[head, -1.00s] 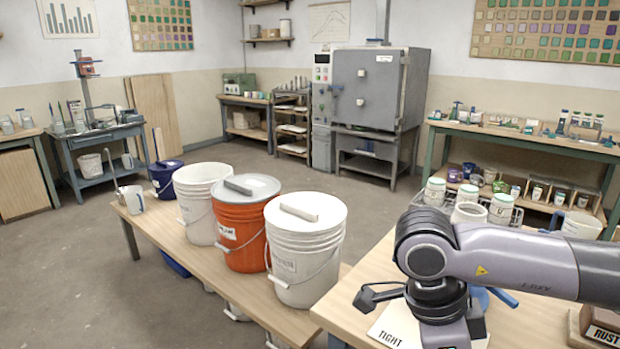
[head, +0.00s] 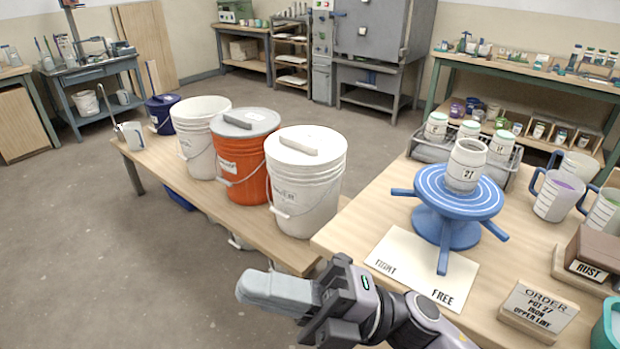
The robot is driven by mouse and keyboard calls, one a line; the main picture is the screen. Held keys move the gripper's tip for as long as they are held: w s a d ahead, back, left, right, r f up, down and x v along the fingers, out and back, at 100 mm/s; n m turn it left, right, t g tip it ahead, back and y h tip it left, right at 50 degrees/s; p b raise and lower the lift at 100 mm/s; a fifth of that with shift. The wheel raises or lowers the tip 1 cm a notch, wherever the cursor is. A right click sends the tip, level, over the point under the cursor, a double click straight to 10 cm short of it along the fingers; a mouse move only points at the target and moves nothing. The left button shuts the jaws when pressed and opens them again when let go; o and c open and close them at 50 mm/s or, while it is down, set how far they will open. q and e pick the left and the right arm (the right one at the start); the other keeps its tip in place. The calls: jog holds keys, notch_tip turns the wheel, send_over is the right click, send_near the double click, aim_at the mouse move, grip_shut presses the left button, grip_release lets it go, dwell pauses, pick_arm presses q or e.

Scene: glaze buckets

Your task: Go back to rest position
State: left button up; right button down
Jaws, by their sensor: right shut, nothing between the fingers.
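My right gripper (head: 262,290) is low in the middle of the head view, in front of the wooden table (head: 380,205) at the right. Its light grey fingers are together, point left and hold nothing. They are apart from the white bucket (head: 305,190) behind them. My left gripper is out of view. A white pot (head: 465,164) marked 27 stands upright on a blue banding wheel (head: 459,196) on the table, clear of my right gripper.
An orange bucket (head: 243,165) and another white bucket (head: 197,140) stand on a low bench (head: 160,172) with a dark blue bucket (head: 163,112). A FREE/TIGHT card (head: 400,252) and an ORDER sign (head: 538,310) are on the table. Bare floor (head: 80,250) lies at the left.

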jog(key=w+d+f+m+t+h, duration=0.6)
jog(key=m+t, duration=0.4)
jog(key=m, duration=0.3)
jog(key=w+d+f+m+t+h, duration=0.3)
jog(key=d+f+m+t+h, duration=0.35)
jog(key=m+t, duration=0.4)
jog(key=s+d+f+m+g+h, duration=0.4)
jog(key=s+d+f+m, duration=0.1)
jog(key=f, duration=0.5)
jog(key=s+d+f+m+g+h+p, duration=0.1)
jog(key=s+d+f+m+g+h, duration=0.3)
jog(key=s+d+f, duration=0.3)
notch_tip(320, 180, down, 4)
jog(key=shift+s+f+m+h, duration=0.15)
jog(key=shift+m+h, duration=0.2)
jog(key=shift+m, duration=0.5)
jog(key=shift+d+g, duration=0.2)
jog(key=shift+g, duration=0.05)
